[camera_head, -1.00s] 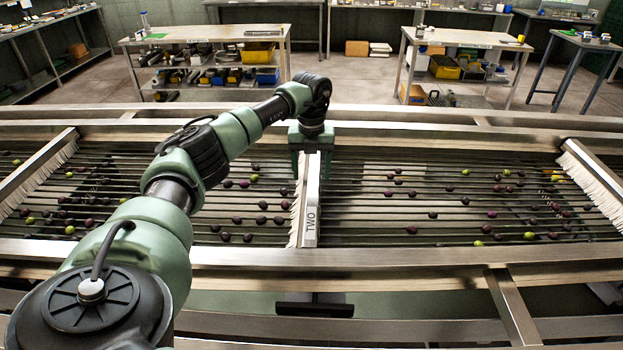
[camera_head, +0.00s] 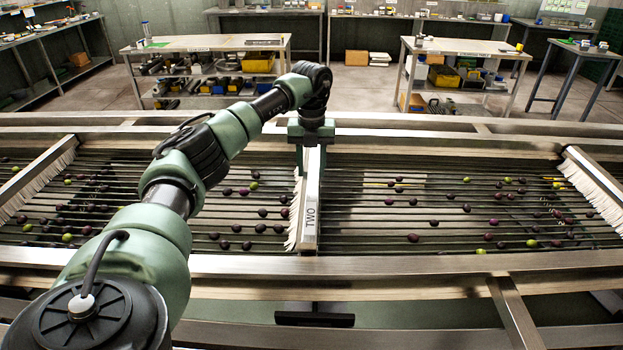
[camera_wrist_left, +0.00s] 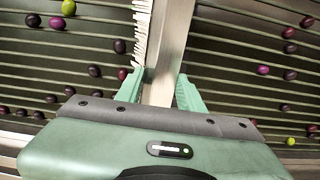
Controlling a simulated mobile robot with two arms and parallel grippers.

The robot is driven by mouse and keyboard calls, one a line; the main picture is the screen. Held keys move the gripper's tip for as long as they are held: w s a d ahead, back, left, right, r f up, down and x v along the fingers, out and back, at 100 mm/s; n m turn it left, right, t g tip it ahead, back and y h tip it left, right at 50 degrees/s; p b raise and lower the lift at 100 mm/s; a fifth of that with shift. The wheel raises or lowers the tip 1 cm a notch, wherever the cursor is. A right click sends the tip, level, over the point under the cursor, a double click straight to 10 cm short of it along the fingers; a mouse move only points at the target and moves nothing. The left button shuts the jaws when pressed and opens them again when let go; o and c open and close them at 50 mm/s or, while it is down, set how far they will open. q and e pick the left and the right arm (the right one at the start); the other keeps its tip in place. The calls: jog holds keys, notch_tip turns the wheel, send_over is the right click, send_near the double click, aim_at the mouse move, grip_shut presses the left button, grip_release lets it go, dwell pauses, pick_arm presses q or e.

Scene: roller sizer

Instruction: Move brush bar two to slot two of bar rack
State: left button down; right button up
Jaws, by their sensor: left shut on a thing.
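Brush bar two (camera_head: 309,212) is a metal bar with white bristles on its left side and a "TWO" label at its near end. It spans the roller bed lengthwise in the middle of the head view. My left gripper (camera_head: 311,146) is shut on the bar toward its far end. In the left wrist view the green fingers (camera_wrist_left: 160,92) stand on either side of brush bar two (camera_wrist_left: 170,40). I cannot tell whether the bar is lifted off the bed. My right gripper is not in view. No bar rack can be made out for certain.
Other brush bars stand at the left (camera_head: 38,172) and right (camera_head: 592,178) of the roller bed (camera_head: 420,215). Olives lie scattered on the rollers. Metal frame rails run in front and behind. Work tables (camera_head: 205,43) stand at the back, beyond open floor.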

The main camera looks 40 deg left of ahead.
aim_at(312, 171)
pick_arm(q)
notch_tip(312, 171, up, 16)
jog(key=shift+r+b, duration=0.2)
jog(key=shift+b, duration=0.15)
jog(key=shift+f, duration=0.1)
